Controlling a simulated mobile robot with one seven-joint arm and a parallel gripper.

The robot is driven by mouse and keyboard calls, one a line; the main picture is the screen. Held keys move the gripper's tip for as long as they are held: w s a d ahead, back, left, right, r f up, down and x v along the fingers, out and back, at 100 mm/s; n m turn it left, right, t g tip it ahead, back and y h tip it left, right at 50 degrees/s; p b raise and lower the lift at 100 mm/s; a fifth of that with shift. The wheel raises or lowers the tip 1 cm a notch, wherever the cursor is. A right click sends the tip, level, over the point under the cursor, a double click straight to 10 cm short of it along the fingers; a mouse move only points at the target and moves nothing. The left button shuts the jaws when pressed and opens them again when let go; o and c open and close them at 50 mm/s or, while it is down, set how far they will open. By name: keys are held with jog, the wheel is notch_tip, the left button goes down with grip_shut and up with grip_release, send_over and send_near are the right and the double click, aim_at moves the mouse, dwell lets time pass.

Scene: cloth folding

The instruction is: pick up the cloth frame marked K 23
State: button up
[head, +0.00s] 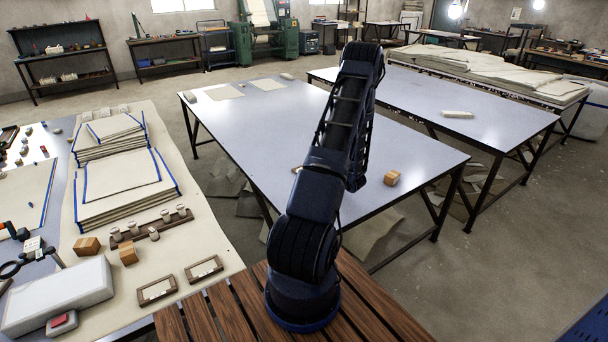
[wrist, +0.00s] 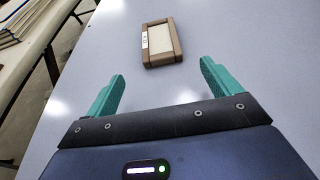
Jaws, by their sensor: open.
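A brown wooden cloth frame (wrist: 162,44) with a pale cloth panel lies flat on the grey table in the wrist view. A white label is on its left side, too small to read as K 23. My gripper (wrist: 162,70) is open, with its teal fingers apart and nothing between them. The frame lies beyond the fingertips, roughly in line with the gap. In the head view my arm hides the gripper and most of that spot; a small brown edge (head: 296,169) shows beside the arm, possibly the frame.
The grey table (head: 235,135) is mostly bare, with a wooden block (head: 391,178) right of my arm. Two similar frames (head: 157,289) (head: 204,269) lie on the left table, near stacked blue-edged cloths (head: 125,190). Another long table (head: 480,105) stands at right.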

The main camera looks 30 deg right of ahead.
jog(key=x, duration=0.5)
jog(key=shift+r+x, duration=0.15)
jog(key=shift+x, duration=1.3)
jog(key=shift+r+x, duration=0.15)
jog(key=shift+x, duration=1.25)
jog(key=shift+w, duration=0.15)
jog(key=c, duration=1.1)
